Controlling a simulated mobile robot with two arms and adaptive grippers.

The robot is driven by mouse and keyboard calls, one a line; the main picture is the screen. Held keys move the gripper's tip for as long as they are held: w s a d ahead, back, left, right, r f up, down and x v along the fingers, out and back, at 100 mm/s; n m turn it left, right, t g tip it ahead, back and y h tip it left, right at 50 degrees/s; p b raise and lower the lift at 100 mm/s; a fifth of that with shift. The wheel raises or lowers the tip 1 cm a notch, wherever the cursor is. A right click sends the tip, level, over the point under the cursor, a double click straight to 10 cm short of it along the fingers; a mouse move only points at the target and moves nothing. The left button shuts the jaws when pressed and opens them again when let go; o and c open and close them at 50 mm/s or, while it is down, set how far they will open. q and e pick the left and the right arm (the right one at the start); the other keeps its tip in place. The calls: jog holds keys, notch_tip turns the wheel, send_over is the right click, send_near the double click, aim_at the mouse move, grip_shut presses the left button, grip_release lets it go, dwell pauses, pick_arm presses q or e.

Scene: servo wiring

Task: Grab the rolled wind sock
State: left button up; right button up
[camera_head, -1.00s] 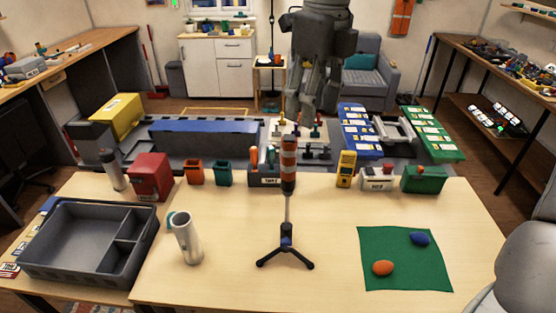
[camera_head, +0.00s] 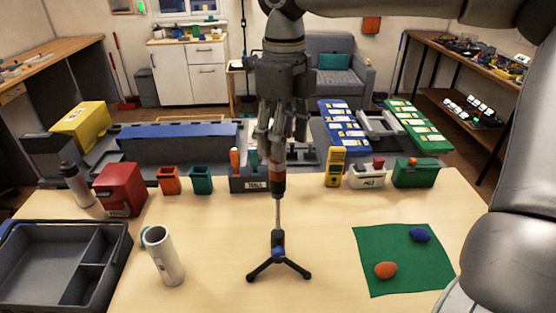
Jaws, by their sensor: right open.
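The rolled wind sock (camera_head: 278,178), orange and dark with a narrow upright shape, stands on top of a thin pole. The pole rises from a small black tripod (camera_head: 279,255) on the table. My right gripper (camera_head: 275,140) points down with its fingers open at the upper part of the wind sock, hiding its top. I cannot tell whether the fingers touch it. My left gripper is not in view.
A tool box (camera_head: 250,184) stands just behind the sock. A yellow meter (camera_head: 335,167) is to its right. A white cylinder (camera_head: 163,256) and a grey tray (camera_head: 112,262) are at left. A green mat (camera_head: 385,242) with two small egg-shaped objects lies at right.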

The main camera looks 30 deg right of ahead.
jog(key=shift+w+f+p, duration=0.2)
jog(key=shift+f+p, duration=0.1)
jog(key=shift+f, duration=0.35)
jog(key=f+p, duration=0.1)
jog(key=f, duration=0.3)
jog(key=shift+w+a+f+p, duration=0.1)
jog(key=shift+w+a+p, duration=0.1)
jog(key=shift+p, duration=0.15)
jog(key=shift+d+f, duration=0.1)
jog(key=shift+f, duration=0.1)
jog(key=c, duration=1.1)
